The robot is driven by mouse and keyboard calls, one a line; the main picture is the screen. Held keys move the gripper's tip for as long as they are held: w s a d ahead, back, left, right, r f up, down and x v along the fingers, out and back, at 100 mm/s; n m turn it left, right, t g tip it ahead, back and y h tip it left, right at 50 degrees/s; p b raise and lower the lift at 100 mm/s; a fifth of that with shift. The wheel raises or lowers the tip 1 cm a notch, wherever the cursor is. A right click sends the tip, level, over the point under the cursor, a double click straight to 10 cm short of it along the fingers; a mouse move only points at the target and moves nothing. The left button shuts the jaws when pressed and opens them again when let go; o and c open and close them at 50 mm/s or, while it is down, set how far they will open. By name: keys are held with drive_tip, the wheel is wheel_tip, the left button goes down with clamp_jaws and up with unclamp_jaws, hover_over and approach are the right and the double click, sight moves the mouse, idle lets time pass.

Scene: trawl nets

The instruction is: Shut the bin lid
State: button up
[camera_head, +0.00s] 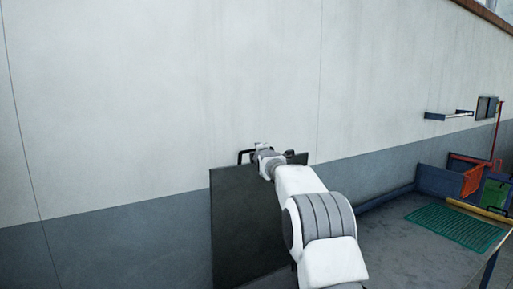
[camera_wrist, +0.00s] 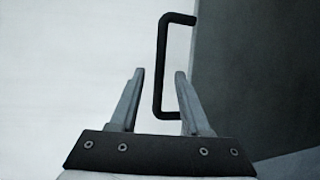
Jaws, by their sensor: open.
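The bin lid (camera_head: 238,225) is a dark grey panel standing upright in front of the wall, its top edge near my gripper. A black bracket handle (camera_head: 243,155) shows at its top edge. In the wrist view the handle (camera_wrist: 161,70) stands out from the edge of the lid (camera_wrist: 262,75). My gripper (camera_wrist: 160,80) is open, and the long bar of the handle appears between its fingers; I cannot tell whether they touch. In the head view my arm covers part of the lid, and the bin's body is not visible.
A grey table (camera_head: 390,235) with a green grid mat (camera_head: 455,227) stands at the right. An orange basket (camera_head: 472,181) and a green container (camera_head: 495,193) are at its far end. A wall shelf (camera_head: 448,115) is above. The wall (camera_head: 130,110) runs close behind the lid.

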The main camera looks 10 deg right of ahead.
drive_tip(key=shift+w+f+p, duration=0.15)
drive_tip(key=shift+w+p, duration=0.5)
drive_tip(key=shift+w, duration=0.4)
drive_tip(key=shift+w+f+p, duration=0.1)
drive_tip(key=shift+w+p, duration=0.55)
drive_tip(key=shift+w, duration=0.35)
clamp_jaws()
